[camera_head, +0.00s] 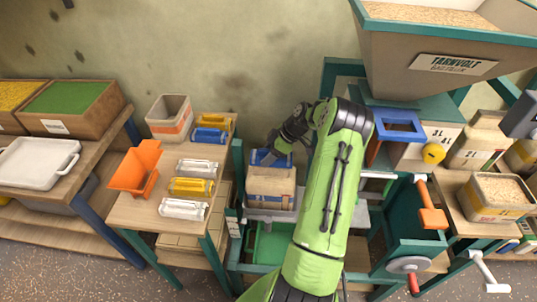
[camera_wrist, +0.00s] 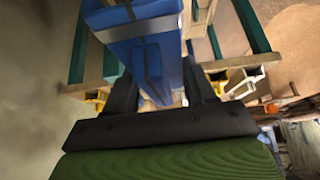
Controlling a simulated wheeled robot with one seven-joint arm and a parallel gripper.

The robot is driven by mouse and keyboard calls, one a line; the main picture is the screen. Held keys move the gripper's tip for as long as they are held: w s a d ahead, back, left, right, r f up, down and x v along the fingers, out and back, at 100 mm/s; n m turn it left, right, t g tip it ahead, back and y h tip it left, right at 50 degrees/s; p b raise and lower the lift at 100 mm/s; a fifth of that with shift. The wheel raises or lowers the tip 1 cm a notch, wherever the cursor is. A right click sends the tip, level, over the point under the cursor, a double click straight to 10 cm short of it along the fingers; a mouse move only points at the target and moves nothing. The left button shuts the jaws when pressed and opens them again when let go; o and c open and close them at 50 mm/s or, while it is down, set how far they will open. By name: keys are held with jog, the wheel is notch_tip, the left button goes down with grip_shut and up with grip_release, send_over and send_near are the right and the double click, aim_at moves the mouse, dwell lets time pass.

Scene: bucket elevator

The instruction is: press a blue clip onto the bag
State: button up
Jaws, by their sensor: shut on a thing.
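My gripper (camera_head: 276,152) is at the top of the brown bag (camera_head: 271,186) in the head view. It is shut on a blue clip (camera_head: 262,158), which lies along the bag's top edge. In the wrist view the blue clip (camera_wrist: 150,62) fills the space between the dark fingers of my gripper (camera_wrist: 163,85). The bag stands upright in a grey holder (camera_head: 270,212). My gripper hides part of the clip, so I cannot tell whether it is fully seated on the bag.
Clear and yellow pieces (camera_head: 191,186) lie on the side table, beside an orange scoop (camera_head: 137,168). A large hopper (camera_head: 440,55) and a blue frame (camera_head: 400,124) stand to the right.

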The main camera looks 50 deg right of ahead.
jog(key=shift+f, duration=0.1)
jog(key=shift+f+b, duration=0.6)
jog(key=shift+b, duration=0.05)
jog(key=shift+f+b, duration=0.8)
jog(key=shift+f, duration=0.05)
dwell(0.5)
jog(key=o, duration=1.1)
notch_tip(320, 180, up, 10)
jog(key=shift+r+p, duration=0.1)
jog(key=shift+p, duration=0.95)
